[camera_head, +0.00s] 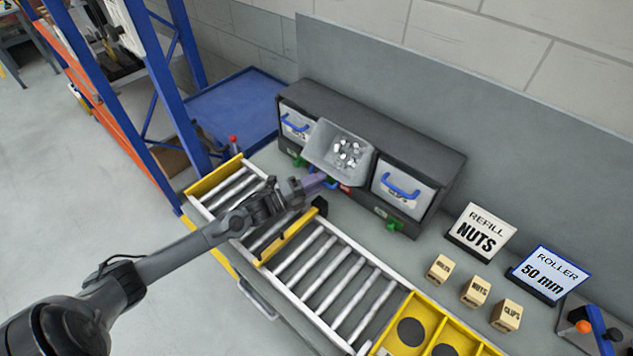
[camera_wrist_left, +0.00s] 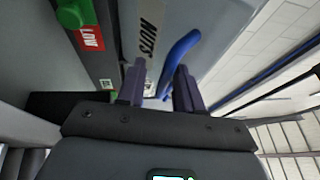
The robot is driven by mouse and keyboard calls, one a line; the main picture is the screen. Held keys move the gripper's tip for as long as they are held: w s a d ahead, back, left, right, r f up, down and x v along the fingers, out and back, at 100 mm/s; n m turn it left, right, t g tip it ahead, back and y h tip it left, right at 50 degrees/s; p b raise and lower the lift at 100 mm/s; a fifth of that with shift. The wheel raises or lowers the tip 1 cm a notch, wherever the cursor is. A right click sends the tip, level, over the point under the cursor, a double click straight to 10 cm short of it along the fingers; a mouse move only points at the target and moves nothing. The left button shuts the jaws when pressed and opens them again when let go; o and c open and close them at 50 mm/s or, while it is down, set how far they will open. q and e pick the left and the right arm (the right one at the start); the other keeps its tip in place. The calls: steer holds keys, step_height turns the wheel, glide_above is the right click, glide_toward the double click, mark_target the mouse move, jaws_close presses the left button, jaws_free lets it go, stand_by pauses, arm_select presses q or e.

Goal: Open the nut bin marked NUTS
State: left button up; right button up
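The dark bin cabinet (camera_head: 425,152) holds three grey bins. The middle bin (camera_head: 318,150) is tilted forward out of its bay, and its open top shows silver nuts (camera_head: 347,153). In the left wrist view its front carries the label NUTS (camera_wrist_left: 149,42) and a blue handle (camera_wrist_left: 181,50). My left gripper (camera_head: 318,184) is low in front of this bin. In the left wrist view its two purple fingers (camera_wrist_left: 160,88) stand apart, with the lower end of the handle between them, nearer the right finger. Contact cannot be told. My right gripper is not in view.
Side bins with blue handles (camera_head: 402,187) are shut. A green knob (camera_wrist_left: 74,13) and red label (camera_wrist_left: 90,38) sit beside the NUTS bin. A roller conveyor (camera_head: 318,270) with a yellow bar runs in front. Wooden blocks (camera_head: 474,291) and a REFILL NUTS sign (camera_head: 480,231) stand right.

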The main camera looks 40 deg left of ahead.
arm_select(q)
steer(key=shift+s+r, duration=0.15)
steer(key=v, duration=0.9)
steer(key=shift+s+a, duration=0.15)
steer(key=shift+s, duration=0.25)
steer(key=shift+s+a, duration=0.2)
steer(key=shift+s, duration=0.25)
